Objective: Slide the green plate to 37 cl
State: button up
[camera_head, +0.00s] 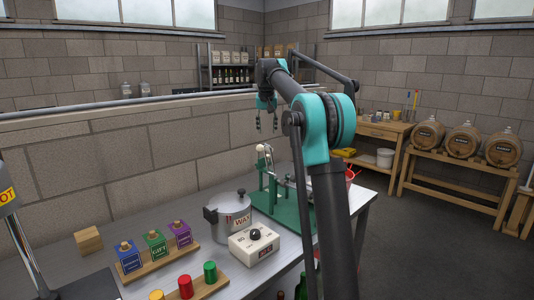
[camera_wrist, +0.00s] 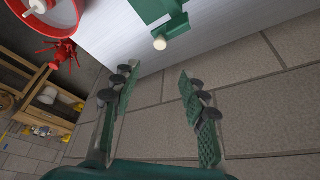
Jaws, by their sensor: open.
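My gripper (camera_head: 267,125) is open and empty, raised in front of the brick wall above the bench. Its fingers also show apart in the wrist view (camera_wrist: 157,90), with only wall between them. A green bench machine (camera_head: 291,212) with a flat green base, an upright post and a pale round knob stands on the bench below my gripper, partly hidden by my arm. In the wrist view a green part (camera_wrist: 162,12) with a pale round end shows at the top edge, apart from my fingers. I cannot make out a 37 cl mark or tell which part is the green plate.
On the bench (camera_head: 95,262) stand a steel pot (camera_head: 230,215), a white box with a black dial (camera_head: 254,244), blue, green and purple blocks on a wooden rack, coloured cylinders and a wooden block (camera_head: 88,240). Red items (camera_wrist: 58,52) lie left in the wrist view. Barrels stand at right.

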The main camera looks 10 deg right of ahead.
send_near(263, 160)
jog(key=w+d+f, duration=0.1)
jog(key=w+f, duration=0.1)
jog(key=w+d+f, duration=0.1)
jog(key=w+f, duration=0.1)
jog(key=w, duration=0.1)
jog(key=w+d+f, duration=0.1)
jog(key=w+f, duration=0.1)
jog(key=f, duration=0.1)
jog(key=shift+w, duration=0.25)
grip_shut()
